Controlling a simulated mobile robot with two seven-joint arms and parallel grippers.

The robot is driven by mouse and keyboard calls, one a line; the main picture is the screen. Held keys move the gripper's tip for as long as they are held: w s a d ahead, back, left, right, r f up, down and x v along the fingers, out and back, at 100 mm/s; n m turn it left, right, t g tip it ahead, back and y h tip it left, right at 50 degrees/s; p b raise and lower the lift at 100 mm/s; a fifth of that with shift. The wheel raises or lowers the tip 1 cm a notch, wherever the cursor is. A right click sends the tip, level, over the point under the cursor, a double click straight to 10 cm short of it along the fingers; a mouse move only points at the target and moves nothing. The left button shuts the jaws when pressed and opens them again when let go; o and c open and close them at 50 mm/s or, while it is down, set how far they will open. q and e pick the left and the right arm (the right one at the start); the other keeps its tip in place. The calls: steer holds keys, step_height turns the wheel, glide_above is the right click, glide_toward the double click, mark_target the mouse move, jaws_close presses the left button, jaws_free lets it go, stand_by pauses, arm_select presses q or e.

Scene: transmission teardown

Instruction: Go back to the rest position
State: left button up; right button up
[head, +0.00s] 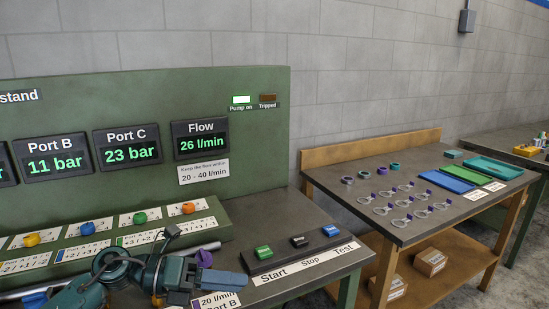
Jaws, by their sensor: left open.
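My left gripper (216,272) is in the head view at the lower middle, over the front of the green test stand (240,120). It is open, with nothing seen between its fingers. It is left of the Start button and apart from it. My left arm comes in from the lower left, in front of the knob panel. My right gripper is not in view.
Green Start (263,252), black Stop (299,241) and blue Test (330,231) buttons sit right of my gripper. Colored knobs line the panel behind my arm. A wooden-framed bench (440,222) with rings, green tray (494,167) and blue tray (444,179) stands right.

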arm_select(q)
steer(key=s+a+f+m+t+y+p, duration=0.1)
steer(key=s+a+f+m+t+y, duration=0.1)
steer(key=f+m, duration=0.5)
steer(key=s+a+f+m+t+y+p, duration=0.1)
steer(key=s+f+m+t+y, duration=0.3)
steer(key=m, duration=1.1)
steer(key=s+a+f+m+t+y+p, duration=0.2)
steer(key=s+f+m+y, duration=0.4)
steer(key=s+f+m, duration=0.5)
steer(key=shift+a+f+t, duration=0.25)
steer(key=shift+a+t, duration=0.25)
steer(key=shift+a, duration=0.1)
steer(key=shift+s, duration=0.1)
